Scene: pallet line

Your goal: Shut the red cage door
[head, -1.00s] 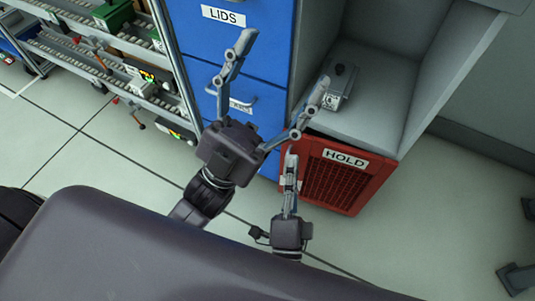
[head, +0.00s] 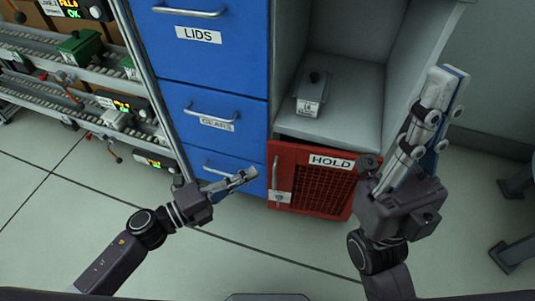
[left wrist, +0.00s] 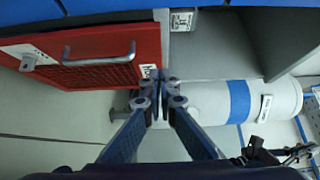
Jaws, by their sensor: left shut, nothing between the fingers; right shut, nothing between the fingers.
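The red cage door (head: 312,187) with a HOLD label is at the bottom of the grey cabinet, right of the blue drawers. A dark strip shows along its top edge; I cannot tell whether it is flush. It has a pale upright handle on its left side. In the left wrist view the red door (left wrist: 120,40) fills the upper left with its bar handle (left wrist: 98,55). My left gripper (head: 246,176) is shut and empty, just left of the door. Its tips (left wrist: 160,76) appear by the door's label edge; contact is unclear. My right gripper (head: 452,85) is shut, empty and raised, right of the door.
Blue drawers (head: 212,75) with handles stand left of the door. A grey box (head: 312,95) with a dark knob sits on the open shelf above. Roller racks (head: 75,75) stand at the left. The floor (head: 240,262) in front is clear.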

